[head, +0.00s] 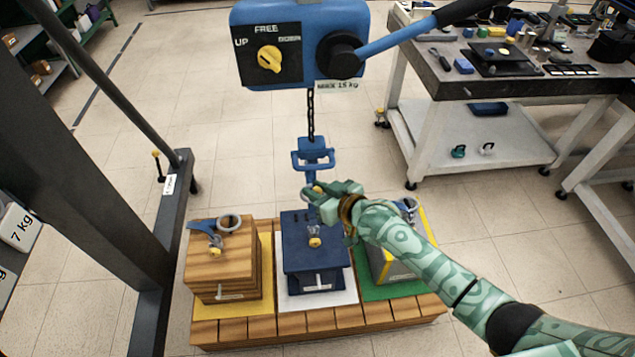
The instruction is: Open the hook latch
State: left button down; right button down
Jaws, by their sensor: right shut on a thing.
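A blue hook (311,178) with a handle bar hangs from the chain (311,115) of a blue hoist. A small yellow latch knob (318,188) shows on the hook's lower part. My right gripper (318,196) comes in from the right and is shut at the hook latch, above the dark blue block (301,256). Its fingers partly hide the lower hook and whatever lies under it, so I cannot tell whether the latch is open or whether the hook touches the block's ring. My left gripper is not in view.
The hoist (300,45) has a yellow selector knob (269,58) and a lever. A wooden block (222,268) and a grey-yellow block (405,262) flank the blue one on a wooden pallet (320,322). A dark post stands left, and a workbench (440,85) back right.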

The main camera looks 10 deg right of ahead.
jog(key=shift+r+g+p, duration=0.3)
jog(key=shift+r+p, duration=0.15)
jog(key=shift+p, duration=0.05)
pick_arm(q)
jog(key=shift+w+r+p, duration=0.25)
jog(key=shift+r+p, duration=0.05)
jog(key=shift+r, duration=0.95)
pick_arm(e)
jog(key=shift+w+r, duration=0.1)
jog(key=shift+r, duration=0.35)
jog(key=c, duration=1.3)
grip_release()
jog(key=shift+f, duration=0.1)
jog(key=shift+s+d, duration=0.25)
jog(key=shift+s, duration=0.05)
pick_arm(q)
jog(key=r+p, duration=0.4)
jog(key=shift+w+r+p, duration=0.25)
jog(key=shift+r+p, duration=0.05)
pick_arm(e)
jog(key=v, duration=1.5)
jog(key=shift+s+r, duration=0.2)
jog(key=shift+r, duration=0.05)
